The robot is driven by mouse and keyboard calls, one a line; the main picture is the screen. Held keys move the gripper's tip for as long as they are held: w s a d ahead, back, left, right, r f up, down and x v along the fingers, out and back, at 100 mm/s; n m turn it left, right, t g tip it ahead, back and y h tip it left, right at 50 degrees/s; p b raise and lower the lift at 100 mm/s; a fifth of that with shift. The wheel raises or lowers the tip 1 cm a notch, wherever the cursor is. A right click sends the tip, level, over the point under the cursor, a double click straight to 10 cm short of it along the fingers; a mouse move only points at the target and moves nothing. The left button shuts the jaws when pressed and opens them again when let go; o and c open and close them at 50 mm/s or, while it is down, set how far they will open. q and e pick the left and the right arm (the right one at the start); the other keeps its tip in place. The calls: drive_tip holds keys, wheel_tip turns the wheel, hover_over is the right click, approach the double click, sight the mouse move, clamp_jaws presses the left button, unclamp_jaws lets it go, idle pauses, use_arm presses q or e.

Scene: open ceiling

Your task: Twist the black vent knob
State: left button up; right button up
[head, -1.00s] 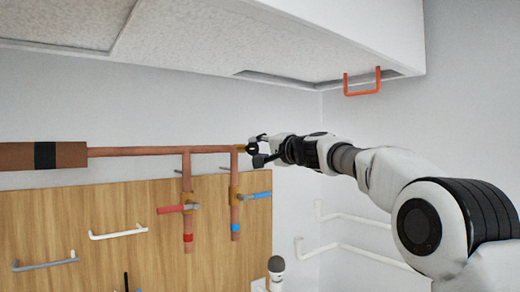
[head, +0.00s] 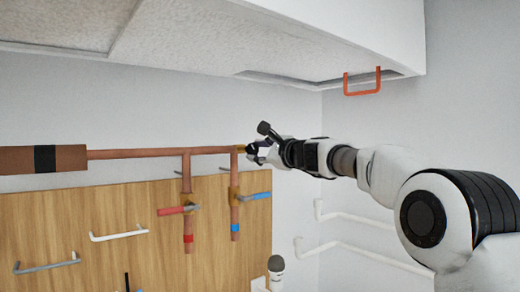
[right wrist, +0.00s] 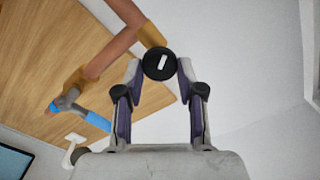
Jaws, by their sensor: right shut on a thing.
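The black vent knob (right wrist: 159,64) is a round black disc with a white bar mark, at the end of the copper pipe in the right wrist view. The bar stands slightly tilted from upright. My right gripper (right wrist: 159,72) is shut on the knob, one fingertip on each side. In the head view the knob (head: 251,149) shows small and partly hidden by the fingers of my right gripper (head: 258,147). My right arm reaches in from the right. My left gripper is not in view.
The copper pipe (head: 135,153) runs along the wall above a wooden panel (head: 110,215). Below it are a red valve handle (head: 172,210) and a blue valve handle (head: 258,195). An orange handle (head: 362,94) hangs from the ceiling edge. White pipes (head: 350,249) run along the right wall.

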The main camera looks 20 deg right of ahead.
drive_tip(key=m, duration=0.2)
drive_tip(key=m+p, duration=0.1)
drive_tip(key=m, duration=0.3)
drive_tip(key=shift+s+r+m+p, duration=0.1)
drive_tip(key=shift+r+m+p, duration=0.2)
drive_tip(key=shift+m, duration=0.1)
idle(0.3)
drive_tip(key=o, duration=1.1)
drive_tip(key=shift+a, duration=0.1)
drive_tip(key=shift+o, duration=0.2)
drive_tip(key=shift+w+a+f, duration=0.1)
drive_tip(key=shift+w+f, duration=0.15)
drive_tip(key=shift+s, duration=0.1)
